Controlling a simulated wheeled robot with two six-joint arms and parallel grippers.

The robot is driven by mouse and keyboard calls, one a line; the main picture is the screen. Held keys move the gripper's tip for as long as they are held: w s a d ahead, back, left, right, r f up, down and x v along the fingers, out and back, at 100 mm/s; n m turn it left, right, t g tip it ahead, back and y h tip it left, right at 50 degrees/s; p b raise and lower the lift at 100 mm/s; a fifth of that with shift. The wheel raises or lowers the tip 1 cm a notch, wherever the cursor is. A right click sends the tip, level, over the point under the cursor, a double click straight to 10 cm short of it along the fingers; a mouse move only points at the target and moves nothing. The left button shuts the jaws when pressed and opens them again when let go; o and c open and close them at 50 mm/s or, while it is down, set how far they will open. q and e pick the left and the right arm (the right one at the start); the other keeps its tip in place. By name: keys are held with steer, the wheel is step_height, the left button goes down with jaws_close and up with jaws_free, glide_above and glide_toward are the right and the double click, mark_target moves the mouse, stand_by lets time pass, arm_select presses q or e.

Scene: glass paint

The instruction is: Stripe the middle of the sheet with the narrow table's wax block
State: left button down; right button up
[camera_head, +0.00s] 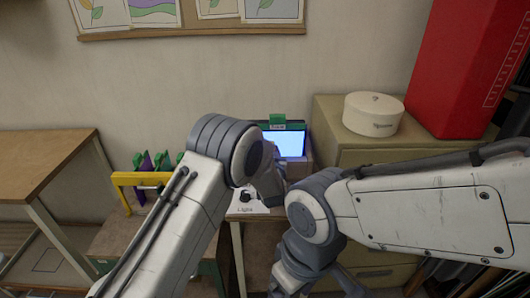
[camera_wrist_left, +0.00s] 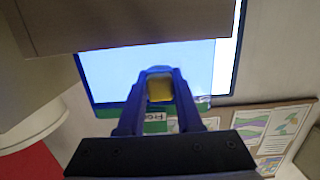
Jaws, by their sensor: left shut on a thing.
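My left gripper (camera_wrist_left: 160,80) is shut on a small yellow wax block (camera_wrist_left: 160,90) in the left wrist view. The block is in front of a pale, lit sheet (camera_wrist_left: 110,75); I cannot tell whether it touches. In the head view the sheet stands upright on the bright screen (camera_head: 292,144), with a green clip (camera_head: 277,122) at its top. My left arm hides the screen's left part and the left gripper there. My right arm comes in from the right, and its fingertips are out of view.
A wooden ledge (camera_wrist_left: 120,20) crosses the top of the left wrist view. A white paper marked "Light" (camera_head: 245,209) lies before the screen. To the right, a cabinet (camera_head: 335,118) bears a round white box (camera_head: 373,114) and a red case (camera_head: 462,70). A yellow-handled rack (camera_head: 135,179) stands left.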

mark_target(281, 144)
arm_select(q)
steer(key=shift+w+d+b, duration=0.1)
steer(key=shift+d+b, duration=0.3)
steer(key=shift+d, duration=3.6)
steer(key=shift+w+a+r+b, duration=0.1)
steer(key=shift+w+a+b, duration=0.1)
steer(key=shift+a, duration=0.85)
steer(key=shift+w+a+r+b, duration=0.1)
steer(key=shift+a+b, duration=0.1)
steer(key=shift+a, duration=0.85)
steer(key=shift+s+a+f+b, duration=0.15)
steer(key=shift+a+b, duration=0.35)
steer(key=shift+a, duration=1.35)
steer(key=shift+s+a+b, duration=0.15)
steer(key=shift+a+b, duration=0.35)
steer(key=shift+a, duration=1.35)
steer(key=shift+s+d, duration=0.1)
steer(key=shift+s+b, duration=0.45)
steer(key=shift+s, duration=2.45)
steer(key=shift+s, duration=0.1)
steer(key=s, duration=0.2)
steer(key=shift+s, duration=0.4)
